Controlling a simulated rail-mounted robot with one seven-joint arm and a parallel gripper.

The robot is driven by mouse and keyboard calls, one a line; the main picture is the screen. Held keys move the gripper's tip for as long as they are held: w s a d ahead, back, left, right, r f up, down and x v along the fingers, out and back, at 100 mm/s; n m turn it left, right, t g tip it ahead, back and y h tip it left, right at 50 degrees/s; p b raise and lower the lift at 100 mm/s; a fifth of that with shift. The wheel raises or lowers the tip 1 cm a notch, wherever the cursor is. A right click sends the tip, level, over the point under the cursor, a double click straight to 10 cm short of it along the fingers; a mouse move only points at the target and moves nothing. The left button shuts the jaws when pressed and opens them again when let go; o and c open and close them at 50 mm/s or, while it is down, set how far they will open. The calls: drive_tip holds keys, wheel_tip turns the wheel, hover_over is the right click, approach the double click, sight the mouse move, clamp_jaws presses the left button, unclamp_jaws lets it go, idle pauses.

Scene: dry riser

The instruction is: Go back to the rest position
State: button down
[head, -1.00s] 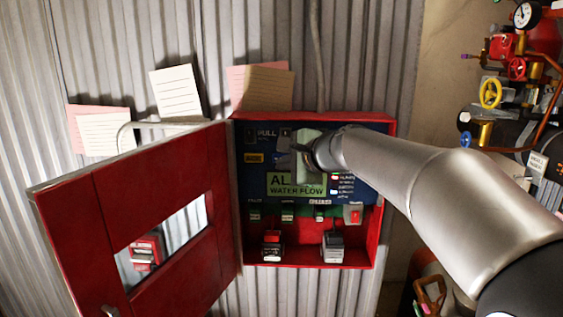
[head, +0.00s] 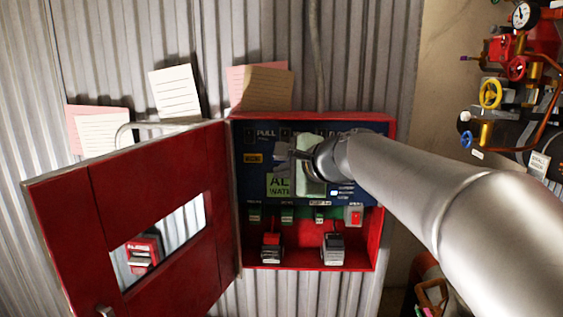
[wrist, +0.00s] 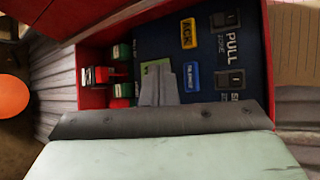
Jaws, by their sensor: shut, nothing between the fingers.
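My gripper (wrist: 158,88) is shut and empty in the wrist view, its fingers together in front of the blue panel of the open red box. In the head view my gripper (head: 291,156) and arm cover the right part of the panel (head: 258,138). The panel carries a yellow ACK button (wrist: 188,33), a blue SILENCE button (wrist: 192,77), PULL switches (wrist: 226,19) and a green display (head: 279,186) partly hidden behind the gripper. I cannot tell from these views how far the fingertips are from the panel.
The red door (head: 150,215) stands open to the left. Paper notes (head: 175,92) hang on the corrugated wall. Valves and pipes (head: 490,93) crowd the right side.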

idle(0.5)
drive_tip(key=s+d+f+n+g+h, duration=0.2)
drive_tip(key=s+d+f+n, duration=0.3)
drive_tip(key=s+f, duration=0.5)
drive_tip(key=s+d+f+n+g+h, duration=0.3)
drive_tip(key=s+d+f+n+g, duration=0.1)
drive_tip(key=s+f, duration=0.6)
drive_tip(key=s+d+f+n+g+h, duration=0.3)
drive_tip(key=s+d+f+n, duration=0.2)
drive_tip(key=s+f, duration=0.5)
drive_tip(key=shift+s+d+f+n+g, duration=0.15)
drive_tip(key=shift+d+f+n+g, duration=0.15)
drive_tip(key=shift+d+g, duration=0.15)
